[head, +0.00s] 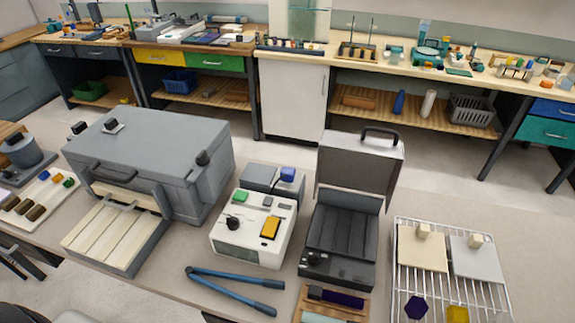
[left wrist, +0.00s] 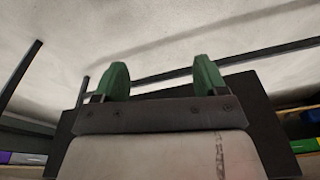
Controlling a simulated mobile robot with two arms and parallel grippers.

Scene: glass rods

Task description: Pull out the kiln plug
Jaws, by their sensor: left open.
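The kiln looks to be the large grey box (head: 150,150) at the left of the near table in the head view. A small light plate with a dark knob (head: 113,127) sits on its top. A dark knob (head: 80,128) is at its back left and a dark fitting (head: 202,158) is at its front right edge. I cannot tell for certain which of these is the plug. My left gripper (left wrist: 162,78) shows only in the left wrist view, with green fingertips apart and nothing between them. My right gripper is in neither view.
A slatted cream tray (head: 115,230) lies before the kiln. To its right stand a white control box (head: 250,243), a dark open-lidded case (head: 338,245) and a wire rack (head: 450,285). Blue-handled tongs (head: 235,288) lie in front. Workbenches line the back.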

